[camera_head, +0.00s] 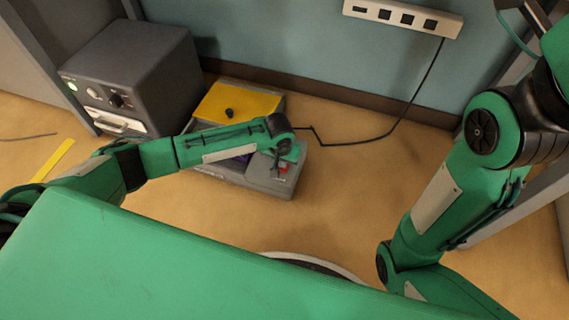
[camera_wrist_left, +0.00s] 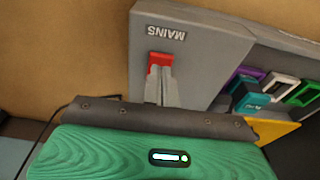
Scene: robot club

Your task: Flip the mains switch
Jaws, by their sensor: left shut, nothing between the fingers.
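The mains switch is a small red piece (camera_wrist_left: 160,59) on a grey panel marked MAINS, which appears upside down in the left wrist view. In the head view the red switch (camera_head: 283,169) shows at the right front of a grey box (camera_head: 262,183). My left gripper (camera_wrist_left: 160,74) is shut and empty, its fingertips at the red switch and covering part of it. I cannot tell whether they touch it or which way the switch is set. In the head view my left gripper (camera_head: 278,166) is over the right part of the box. My right gripper is not in view.
The box has a yellow panel (camera_head: 240,102) with a black knob, and coloured pieces (camera_wrist_left: 247,95) beside the switch panel. A dark grey unit (camera_head: 137,70) stands to the left. A black cable (camera_head: 400,118) runs to a wall socket strip (camera_head: 402,17). Tabletop right of the box is clear.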

